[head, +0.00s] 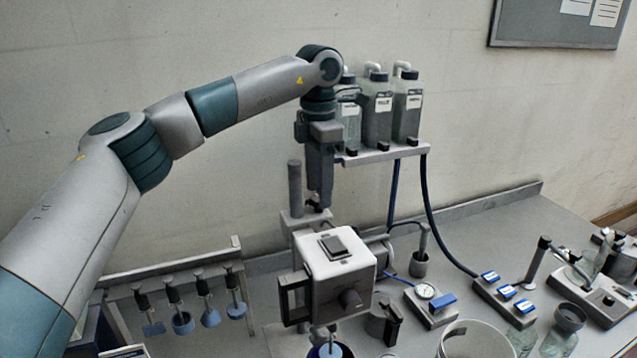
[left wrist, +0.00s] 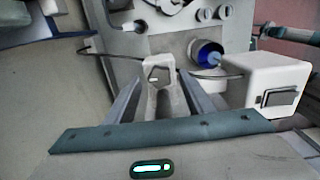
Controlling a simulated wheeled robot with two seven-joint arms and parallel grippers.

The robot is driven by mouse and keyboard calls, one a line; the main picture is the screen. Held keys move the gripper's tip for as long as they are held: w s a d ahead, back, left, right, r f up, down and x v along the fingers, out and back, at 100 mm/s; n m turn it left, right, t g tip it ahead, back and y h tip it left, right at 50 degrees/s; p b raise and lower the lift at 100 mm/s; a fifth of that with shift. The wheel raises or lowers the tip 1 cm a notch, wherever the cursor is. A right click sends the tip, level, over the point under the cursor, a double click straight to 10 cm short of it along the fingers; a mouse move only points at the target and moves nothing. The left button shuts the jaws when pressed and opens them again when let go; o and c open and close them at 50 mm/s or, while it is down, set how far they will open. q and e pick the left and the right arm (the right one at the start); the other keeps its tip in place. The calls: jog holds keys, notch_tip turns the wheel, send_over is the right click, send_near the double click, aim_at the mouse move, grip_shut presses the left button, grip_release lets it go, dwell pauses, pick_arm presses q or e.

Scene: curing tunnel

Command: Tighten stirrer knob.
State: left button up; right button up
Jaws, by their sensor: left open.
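The stirrer's white motor box (head: 335,262) has a dark switch on top and a dark knob (head: 350,298) on its front face. A grey post (head: 295,188) stands behind it with a clamp block on it. My left gripper (head: 318,206) points down just behind the box, beside the post. In the left wrist view, a pale clamp block with a grey five-sided knob (left wrist: 158,76) lies between the open fingers of my left gripper (left wrist: 160,88). I cannot tell whether they touch it. The motor box (left wrist: 262,82) shows to the right there. My right gripper is out of view.
Several paddles hang from a rack (head: 170,270) at the left. A shelf (head: 385,152) with bottles stands behind the gripper. A gauge (head: 426,291), a switch strip (head: 503,297) and glassware crowd the bench at the right. A blue-lined vessel (left wrist: 208,55) is near the box.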

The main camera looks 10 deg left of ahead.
pick_arm(q)
jog(key=shift+f, duration=0.65)
jog(key=shift+c, duration=0.5)
jog(key=c, duration=0.9)
jog(key=shift+c, duration=0.2)
